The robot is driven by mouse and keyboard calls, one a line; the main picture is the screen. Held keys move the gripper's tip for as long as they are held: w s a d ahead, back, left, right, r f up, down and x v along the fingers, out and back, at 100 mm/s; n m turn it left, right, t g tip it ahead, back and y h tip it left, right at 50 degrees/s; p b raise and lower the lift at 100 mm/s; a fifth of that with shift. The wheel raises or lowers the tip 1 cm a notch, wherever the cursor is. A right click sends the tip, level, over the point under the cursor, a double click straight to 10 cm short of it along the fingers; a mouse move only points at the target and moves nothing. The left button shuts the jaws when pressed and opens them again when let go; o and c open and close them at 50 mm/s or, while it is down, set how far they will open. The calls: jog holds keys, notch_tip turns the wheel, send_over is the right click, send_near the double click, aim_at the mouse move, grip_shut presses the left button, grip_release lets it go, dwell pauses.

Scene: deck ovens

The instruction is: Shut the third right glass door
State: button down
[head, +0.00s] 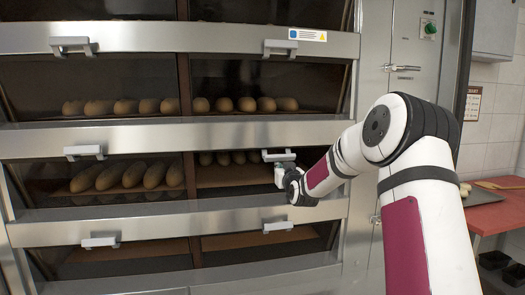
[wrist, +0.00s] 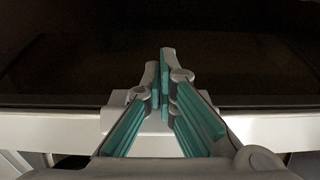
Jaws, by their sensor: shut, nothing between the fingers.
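The oven front has stacked decks with dark glass on the left and right. My gripper (head: 281,176) is shut and empty, just below the right-hand handle (head: 279,155) of the middle visible steel rail (head: 225,134). In the wrist view my gripper (wrist: 164,78) points at dark glass (wrist: 250,60), with a pale steel edge (wrist: 50,124) crossing below. A grey handle-like part (wrist: 113,112) shows behind the fingers. I cannot tell whether the fingers touch the handle or glass. How far the right glass door stands open is unclear. Another right handle (head: 278,227) sits one rail lower.
Long loaves (head: 128,176) lie in the deck left of my gripper, and round loaves (head: 245,104) in the deck above. A steel cabinet (head: 400,75) with a green knob (head: 430,29) stands on the right. A red-topped table (head: 492,213) is at the far right.

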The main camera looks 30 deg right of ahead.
aim_at(280, 160)
jog(key=shift+r, duration=0.15)
jog(key=shift+s+r+p, duration=0.1)
jog(key=shift+r+p, duration=0.45)
jog(key=shift+r, duration=0.95)
jog(key=shift+s+a+f, duration=0.1)
jog(key=shift+s+f, duration=0.15)
jog(key=f+p+v, duration=0.2)
jog(key=v, duration=0.7)
jog(key=shift+s, duration=0.25)
jog(key=shift+a+r, duration=0.1)
jog(key=shift+a, duration=0.05)
